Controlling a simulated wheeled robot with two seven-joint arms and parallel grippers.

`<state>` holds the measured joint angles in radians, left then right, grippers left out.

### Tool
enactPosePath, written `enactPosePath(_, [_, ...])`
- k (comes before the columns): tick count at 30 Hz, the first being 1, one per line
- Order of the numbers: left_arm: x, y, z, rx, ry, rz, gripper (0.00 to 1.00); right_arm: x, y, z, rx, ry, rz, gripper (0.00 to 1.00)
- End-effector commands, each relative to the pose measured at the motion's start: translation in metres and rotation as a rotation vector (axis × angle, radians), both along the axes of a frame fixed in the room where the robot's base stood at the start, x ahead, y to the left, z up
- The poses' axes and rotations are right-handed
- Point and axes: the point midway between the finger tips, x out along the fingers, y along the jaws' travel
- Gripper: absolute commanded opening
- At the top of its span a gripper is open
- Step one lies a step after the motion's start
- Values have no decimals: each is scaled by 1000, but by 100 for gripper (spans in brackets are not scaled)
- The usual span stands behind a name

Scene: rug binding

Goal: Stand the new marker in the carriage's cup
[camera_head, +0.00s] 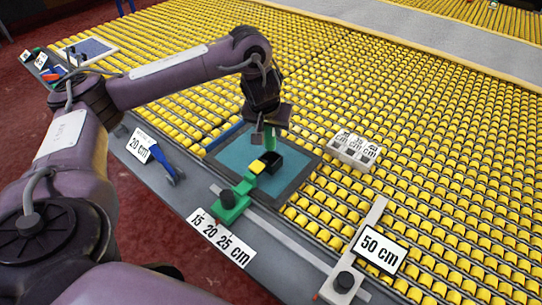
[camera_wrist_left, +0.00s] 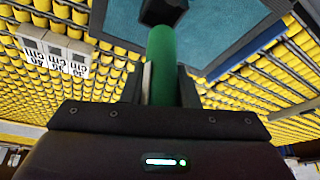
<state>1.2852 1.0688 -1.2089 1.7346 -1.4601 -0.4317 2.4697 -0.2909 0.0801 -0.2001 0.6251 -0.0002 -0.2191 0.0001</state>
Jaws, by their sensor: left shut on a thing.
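My left gripper (camera_head: 269,128) points down over the teal mat and is shut on a green marker (camera_head: 270,139). The marker hangs upright below the fingers, close above or at the black cup (camera_head: 272,162) of the green carriage (camera_head: 232,201); I cannot tell whether its lower end is inside. In the left wrist view the marker (camera_wrist_left: 161,62) runs between the fingers toward a dark block at the top, which may be the cup. The carriage has a yellow part (camera_head: 257,167) beside the cup. My right gripper is not in view.
The carriage sits by a grey rail with a "15 20 25 cm" label (camera_head: 223,238). A "50 cm" sign (camera_head: 380,251) stands at right. A white labelled block (camera_head: 354,151) lies right of the mat (camera_head: 233,158). A blue tool (camera_head: 163,163) lies left. Yellow rollers fill the back.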

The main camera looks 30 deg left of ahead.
Motion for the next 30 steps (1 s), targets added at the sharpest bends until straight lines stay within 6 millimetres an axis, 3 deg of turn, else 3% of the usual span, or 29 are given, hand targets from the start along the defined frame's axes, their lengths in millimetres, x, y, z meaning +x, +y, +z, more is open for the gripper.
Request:
enactPosePath(1, [0,0,-16,-1,1,1,4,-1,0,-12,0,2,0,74])
enactPosePath(8, [0,-1,-30,0,-1,-1,4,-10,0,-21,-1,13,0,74])
enactPosePath(15, [0,-1,-64,-2,1,1,4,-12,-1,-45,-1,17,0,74])
enactPosePath(28, [0,0,-67,-1,0,0,4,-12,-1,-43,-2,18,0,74])
enactPosePath(29, [0,0,-67,-1,-1,0,30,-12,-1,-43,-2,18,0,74])
enactPosePath(30, [0,0,-67,-1,-1,0,35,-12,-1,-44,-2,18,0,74])
